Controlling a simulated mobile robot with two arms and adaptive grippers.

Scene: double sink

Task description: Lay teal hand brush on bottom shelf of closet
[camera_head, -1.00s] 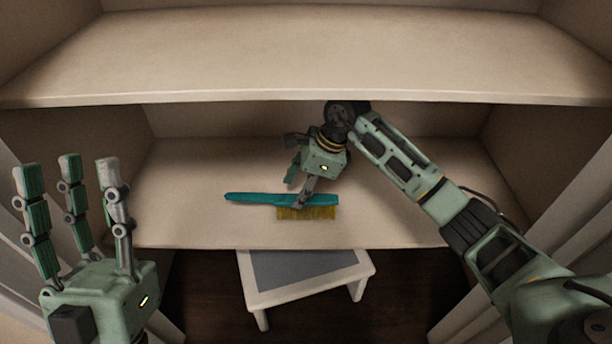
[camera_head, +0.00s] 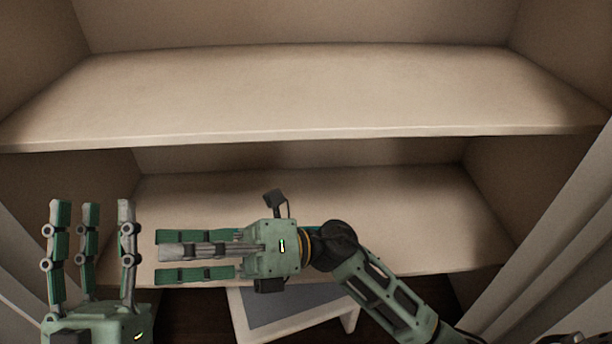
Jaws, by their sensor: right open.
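The teal hand brush (camera_head: 313,230) lies on the bottom shelf (camera_head: 400,215) of the closet. Only a small teal sliver of it shows, just right of my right gripper's palm; the rest, bristles included, is hidden behind the gripper. My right gripper (camera_head: 158,255) is open and empty, its straight fingers pointing left across the front of the bottom shelf. My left gripper (camera_head: 92,205) is open and empty, fingers pointing up, at the lower left in front of the closet.
An upper shelf (camera_head: 300,95) spans the closet above the bottom shelf. A small white stool with a grey top (camera_head: 290,305) stands below and in front of the bottom shelf. Closet walls and door panels bound both sides. The right part of the bottom shelf is clear.

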